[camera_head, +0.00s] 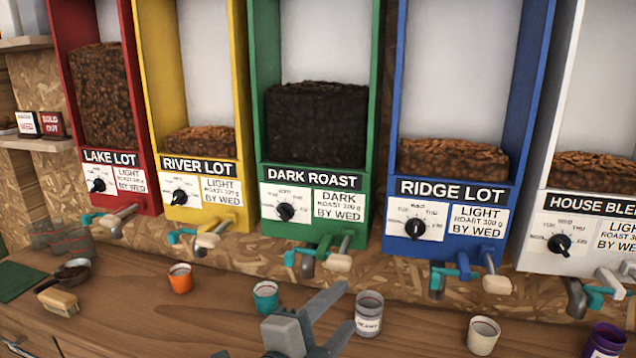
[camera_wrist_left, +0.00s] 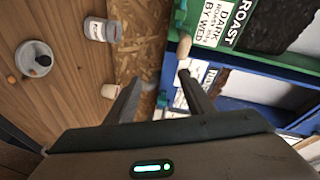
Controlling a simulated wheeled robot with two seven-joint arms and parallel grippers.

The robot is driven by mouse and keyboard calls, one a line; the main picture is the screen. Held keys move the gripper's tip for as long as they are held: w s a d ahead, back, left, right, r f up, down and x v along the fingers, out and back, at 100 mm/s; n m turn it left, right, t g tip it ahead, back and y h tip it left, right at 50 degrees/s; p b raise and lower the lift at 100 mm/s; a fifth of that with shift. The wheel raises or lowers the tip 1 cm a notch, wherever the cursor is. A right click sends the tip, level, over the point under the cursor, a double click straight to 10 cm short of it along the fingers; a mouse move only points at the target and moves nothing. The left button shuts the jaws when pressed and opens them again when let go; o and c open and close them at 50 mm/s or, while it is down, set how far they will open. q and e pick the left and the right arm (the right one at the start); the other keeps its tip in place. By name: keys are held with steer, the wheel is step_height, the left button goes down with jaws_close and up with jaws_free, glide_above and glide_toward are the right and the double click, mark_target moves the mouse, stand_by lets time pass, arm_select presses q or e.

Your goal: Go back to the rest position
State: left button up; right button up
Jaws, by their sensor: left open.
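My left gripper (camera_head: 345,310) is open, with nothing between its fingers. It is over the wooden counter (camera_head: 130,300), in front of the green dark roast dispenser (camera_head: 315,172) and the blue ridge lot dispenser (camera_head: 452,180). In the left wrist view its two fingers (camera_wrist_left: 158,88) stand apart, pointing toward the dispensers. A labelled grey jar (camera_head: 369,315) stands just right of the fingers in the head view and also shows in the left wrist view (camera_wrist_left: 98,30). My right gripper is in neither view.
Around the gripper stand a teal cup (camera_head: 266,297), an orange cup (camera_head: 180,278), a white cup (camera_head: 483,335) and a purple cup (camera_head: 606,340). A brush (camera_head: 58,301) and a bowl of beans (camera_head: 72,271) lie at left. Dispenser spouts overhang the counter's back.

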arm_select(q)
steer(key=s+a+f+n+g+y, duration=0.25)
steer(key=a+f+n, duration=0.4)
steer(key=f, duration=0.55)
steer(key=s+a+f+n+g+y, duration=0.25)
steer(key=s+a+f+n, duration=0.35)
steer(key=f, duration=0.5)
steer(key=s+a+f+n+g+y, duration=0.2)
steer(key=s+a+f+n+g, duration=0.1)
steer(key=s+a+f, duration=0.6)
steer(key=s+a+f+n+g+y, duration=0.25)
steer(key=s+a+f+n, duration=0.2)
steer(key=s+f, duration=0.5)
step_height(320, 180, down, 23)
steer(key=m, duration=0.1)
steer(key=s+a+f+g, duration=0.1)
steer(key=s+a+f, duration=0.1)
steer(key=s+f, duration=1.5)
step_height(320, 180, down, 3)
steer(key=shift+s+a+m+g+h, duration=0.15)
steer(key=shift+m+g+h, duration=0.2)
steer(key=shift+m, duration=0.05)
